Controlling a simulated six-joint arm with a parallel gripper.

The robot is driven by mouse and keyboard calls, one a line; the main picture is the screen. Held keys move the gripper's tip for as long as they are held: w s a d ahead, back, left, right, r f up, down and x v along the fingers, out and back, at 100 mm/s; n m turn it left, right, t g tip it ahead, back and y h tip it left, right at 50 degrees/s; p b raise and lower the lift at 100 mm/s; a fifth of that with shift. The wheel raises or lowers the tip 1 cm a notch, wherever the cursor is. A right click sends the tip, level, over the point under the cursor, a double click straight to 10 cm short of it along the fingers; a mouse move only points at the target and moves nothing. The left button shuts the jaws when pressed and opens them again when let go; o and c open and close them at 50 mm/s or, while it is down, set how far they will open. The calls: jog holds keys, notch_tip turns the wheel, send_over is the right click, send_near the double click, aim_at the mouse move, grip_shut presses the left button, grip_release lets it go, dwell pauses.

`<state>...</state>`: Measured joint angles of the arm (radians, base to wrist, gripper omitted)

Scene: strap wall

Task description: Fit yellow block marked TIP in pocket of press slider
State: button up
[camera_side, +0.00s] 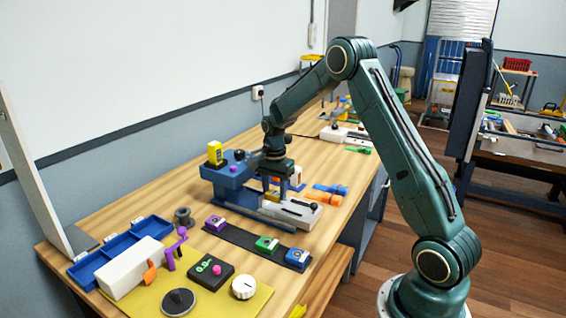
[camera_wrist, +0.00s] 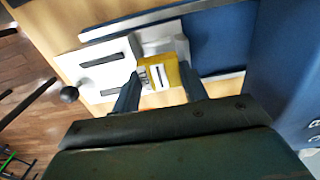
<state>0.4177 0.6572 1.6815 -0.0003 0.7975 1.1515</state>
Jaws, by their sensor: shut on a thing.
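The yellow block (camera_wrist: 158,73) has dark lettering on its left side. It is between the two fingers of my gripper (camera_wrist: 160,78), which is shut on it. In the side view my gripper (camera_side: 273,187) points down beside the blue press (camera_side: 226,180), and the yellow block (camera_side: 272,195) shows partly between the fingers. The pale press slider (camera_side: 298,211) lies under and just right of the gripper. In the wrist view the slider (camera_wrist: 105,62) surrounds the block's area, with a white recess behind the block. I cannot tell whether the block is seated in the pocket or just above it.
A dark strip (camera_side: 240,237) with purple, green and blue blocks lies in front. An orange part (camera_side: 323,199) and a blue part (camera_side: 331,188) lie right of the slider. A blue tray (camera_side: 120,250) and yellow mat (camera_side: 215,307) are nearer the camera.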

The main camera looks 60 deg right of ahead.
aim_at(275, 193)
jog(key=o, duration=1.2)
jog(key=shift+s+f, duration=0.15)
jog(key=shift+f, duration=0.1)
jog(key=shift+r, duration=0.1)
notch_tip(275, 193, up, 13)
jog(key=shift+r, duration=0.15)
